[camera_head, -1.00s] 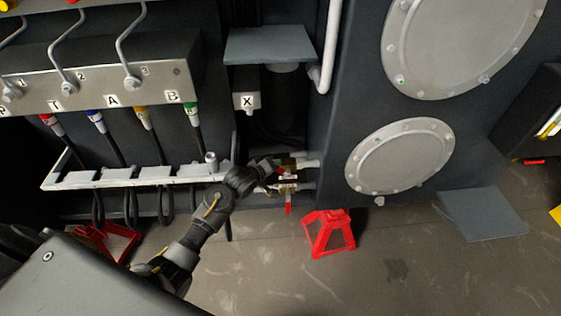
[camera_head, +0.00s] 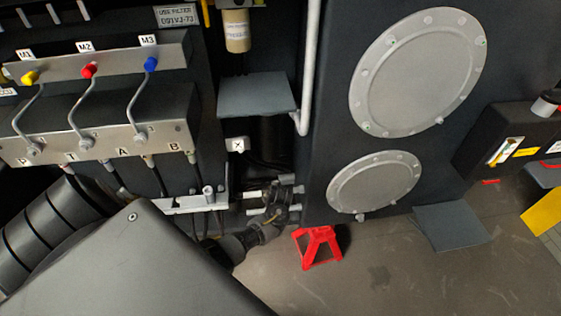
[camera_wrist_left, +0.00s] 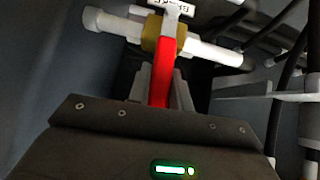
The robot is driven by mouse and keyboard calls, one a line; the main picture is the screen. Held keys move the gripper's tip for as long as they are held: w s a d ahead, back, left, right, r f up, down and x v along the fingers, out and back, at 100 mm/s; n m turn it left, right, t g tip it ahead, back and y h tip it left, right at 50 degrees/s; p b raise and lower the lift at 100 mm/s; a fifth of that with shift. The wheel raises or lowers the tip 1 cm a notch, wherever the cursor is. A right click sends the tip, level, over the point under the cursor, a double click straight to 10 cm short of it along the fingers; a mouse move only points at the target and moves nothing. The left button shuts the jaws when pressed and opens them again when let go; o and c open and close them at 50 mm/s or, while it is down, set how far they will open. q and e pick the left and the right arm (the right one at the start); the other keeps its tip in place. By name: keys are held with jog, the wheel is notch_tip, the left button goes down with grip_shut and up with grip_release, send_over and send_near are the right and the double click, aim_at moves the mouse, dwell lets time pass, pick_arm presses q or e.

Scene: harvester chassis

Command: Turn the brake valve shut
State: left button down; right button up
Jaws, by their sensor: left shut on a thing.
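The brake valve shows in the left wrist view as a brass body (camera_wrist_left: 152,33) on a pale horizontal pipe (camera_wrist_left: 213,50), under a white tag that I can read only in part. Its red lever (camera_wrist_left: 163,70) points down toward my gripper, roughly across the pipe. My left gripper (camera_wrist_left: 160,88) is shut on the red lever, with a grey finger on each side. In the head view my left gripper (camera_head: 278,205) is at the pipe ends beside the dark panel and hides the valve and lever. My right gripper is not in view.
A red stand (camera_head: 318,247) is on the floor just right of my left wrist. A grey shelf plate (camera_head: 258,95) and a pale vertical pipe (camera_head: 309,70) are above. A valve block (camera_head: 95,135) with hoses is at left.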

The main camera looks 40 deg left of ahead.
pick_arm(q)
jog(key=shift+w+d, duration=0.15)
jog(key=shift+w, duration=0.05)
dwell(0.5)
jog(key=c, duration=1.3)
grip_release()
jog(key=shift+o, duration=0.2)
jog(key=shift+s+d+r, duration=0.1)
jog(key=p+v, duration=0.2)
jog(key=v, duration=0.8)
jog(key=shift+d+r, duration=0.2)
jog(key=shift+d, duration=0.05)
jog(key=shift+r, duration=0.1)
